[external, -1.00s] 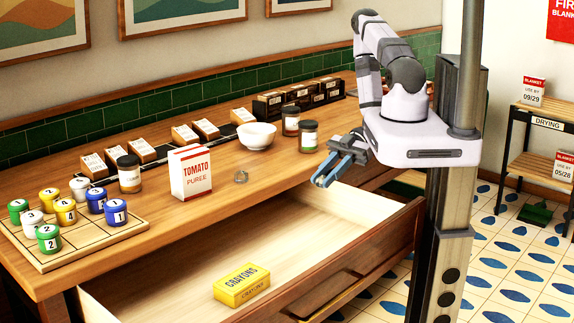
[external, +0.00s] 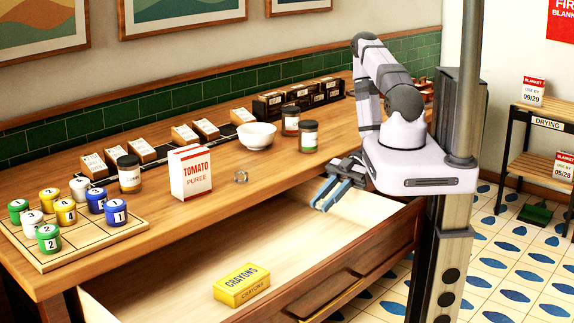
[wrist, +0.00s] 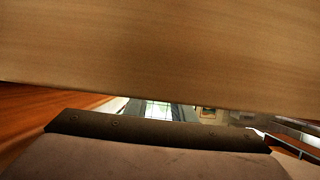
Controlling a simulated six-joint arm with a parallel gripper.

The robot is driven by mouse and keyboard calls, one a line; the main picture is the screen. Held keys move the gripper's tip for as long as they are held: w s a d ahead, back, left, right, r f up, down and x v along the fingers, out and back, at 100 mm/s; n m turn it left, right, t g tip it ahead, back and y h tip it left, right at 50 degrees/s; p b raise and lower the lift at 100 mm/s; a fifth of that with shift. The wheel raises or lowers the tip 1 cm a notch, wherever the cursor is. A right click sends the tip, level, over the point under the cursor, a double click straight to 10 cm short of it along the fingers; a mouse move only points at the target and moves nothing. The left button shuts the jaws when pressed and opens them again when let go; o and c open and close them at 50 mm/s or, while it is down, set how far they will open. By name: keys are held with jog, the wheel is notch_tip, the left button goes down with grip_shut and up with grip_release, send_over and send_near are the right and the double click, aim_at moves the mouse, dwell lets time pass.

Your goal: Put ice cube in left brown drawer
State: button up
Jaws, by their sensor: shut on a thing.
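A small clear object (external: 240,177), which looks like the ice cube, sits on the wooden counter near its front edge, to the right of the tomato puree box. The brown drawer (external: 365,262) below the counter is pulled open, with a pale interior. My gripper (external: 322,205), with blue fingers, is at the far right part of the open drawer, apart from the clear object and to its right. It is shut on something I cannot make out. In the wrist view, a broad brown wooden surface (wrist: 160,50) fills the top; the fingertips do not show.
A yellow crayons box (external: 241,286) lies in the drawer. The tomato puree box (external: 190,173), a white bowl (external: 257,136), jars (external: 308,136) and a tray of numbered pots (external: 130,229) stand on the counter. The drawer floor around the crayons is clear.

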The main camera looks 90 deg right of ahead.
jog(key=shift+f+b, duration=0.8)
jog(key=shift+f, duration=0.4)
